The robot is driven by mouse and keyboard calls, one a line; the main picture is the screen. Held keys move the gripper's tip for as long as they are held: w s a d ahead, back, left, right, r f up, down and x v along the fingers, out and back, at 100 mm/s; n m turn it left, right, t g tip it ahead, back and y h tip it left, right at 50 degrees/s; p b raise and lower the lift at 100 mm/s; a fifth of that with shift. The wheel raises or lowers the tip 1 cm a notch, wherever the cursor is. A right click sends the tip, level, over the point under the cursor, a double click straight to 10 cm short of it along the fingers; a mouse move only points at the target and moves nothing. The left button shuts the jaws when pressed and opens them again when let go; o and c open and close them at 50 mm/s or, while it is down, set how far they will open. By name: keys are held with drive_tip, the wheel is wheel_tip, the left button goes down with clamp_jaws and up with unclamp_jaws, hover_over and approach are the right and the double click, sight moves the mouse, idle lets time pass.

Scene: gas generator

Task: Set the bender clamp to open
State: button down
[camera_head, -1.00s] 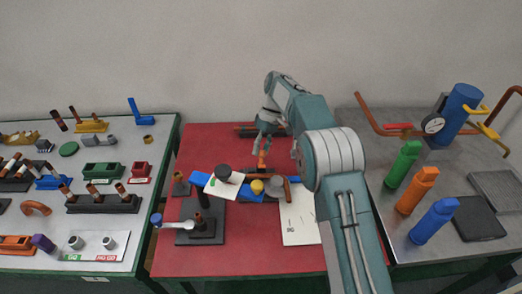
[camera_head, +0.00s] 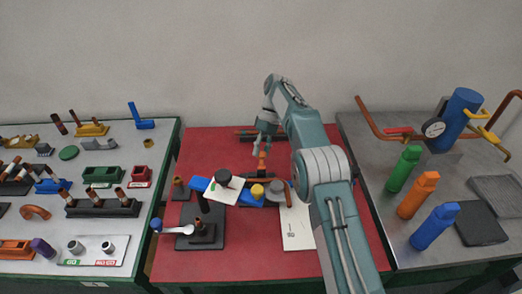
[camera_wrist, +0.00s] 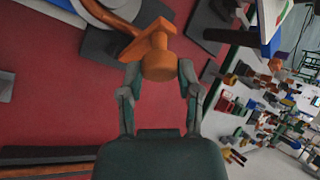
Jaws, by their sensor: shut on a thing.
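The bender stands on the red tabletop (camera_head: 315,258), with a blue bar (camera_head: 199,184), a white plate (camera_head: 226,191), a yellow knob (camera_head: 257,190) and a grey round part (camera_head: 274,198). Its orange clamp handle (camera_head: 262,160) sticks up at the back; it also shows in the wrist view (camera_wrist: 158,60). My gripper (camera_head: 262,149) is at the top of this handle. In the wrist view my gripper's fingertips (camera_wrist: 158,74) flank the handle's round end, one on each side, and are shut on it. Their exact contact is hard to see.
The left table (camera_head: 135,240) holds many parts; the right one holds green, orange and blue bottles (camera_head: 434,226).

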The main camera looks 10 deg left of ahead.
drive_tip(key=shift+d+f, duration=0.1)
drive_tip(key=shift+f, duration=0.05)
drive_tip(key=shift+c, duration=1.7)
unclamp_jaws()
drive_tip(key=shift+w, duration=0.1)
drive_tip(key=shift+o, duration=0.2)
drive_tip(key=shift+s, duration=0.25)
